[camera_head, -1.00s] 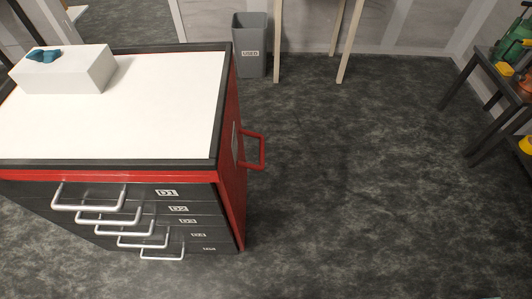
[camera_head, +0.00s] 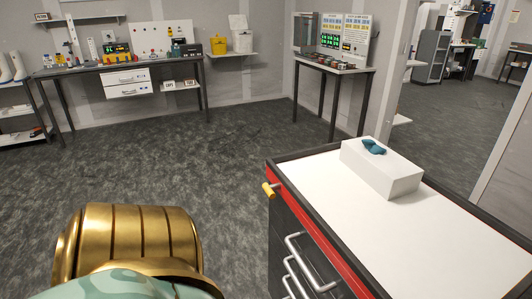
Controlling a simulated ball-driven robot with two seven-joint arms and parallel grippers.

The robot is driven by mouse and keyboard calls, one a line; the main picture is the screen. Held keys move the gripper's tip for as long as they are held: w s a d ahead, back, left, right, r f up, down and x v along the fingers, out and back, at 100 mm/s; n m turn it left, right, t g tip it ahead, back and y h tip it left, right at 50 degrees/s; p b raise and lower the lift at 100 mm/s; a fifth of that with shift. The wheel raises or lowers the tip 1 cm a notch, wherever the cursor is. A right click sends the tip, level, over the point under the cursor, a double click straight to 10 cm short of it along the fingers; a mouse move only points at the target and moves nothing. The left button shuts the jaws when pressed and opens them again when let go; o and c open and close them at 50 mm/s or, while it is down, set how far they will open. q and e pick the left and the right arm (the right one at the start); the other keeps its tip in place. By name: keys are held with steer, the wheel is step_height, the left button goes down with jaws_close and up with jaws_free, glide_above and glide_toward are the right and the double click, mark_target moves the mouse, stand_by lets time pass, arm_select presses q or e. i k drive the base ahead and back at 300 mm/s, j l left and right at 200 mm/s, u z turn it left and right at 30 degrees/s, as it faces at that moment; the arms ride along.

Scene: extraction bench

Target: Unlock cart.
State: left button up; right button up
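The cart (camera_head: 449,243) stands at the lower right, with a white top, black rim, red trim and dark drawers with silver handles (camera_head: 308,262). A gold and pale green rounded part, likely my own arm, fills the lower left. Neither gripper's fingers are in view.
A long workbench (camera_head: 110,69) with equipment stands along the back left wall. A smaller table (camera_head: 334,66) with a control panel stands behind the cart. A shelf rack (camera_head: 17,109) is at far left. The floor (camera_head: 190,165) left of the cart is clear.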

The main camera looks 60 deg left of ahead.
mark_target(269, 190)
steer(key=u, duration=1.95)
steer(key=i+j+z, duration=0.1)
steer(key=j, duration=0.25)
steer(key=i+j+z, duration=0.15)
steer(key=j, duration=0.2)
steer(key=i, duration=0.05)
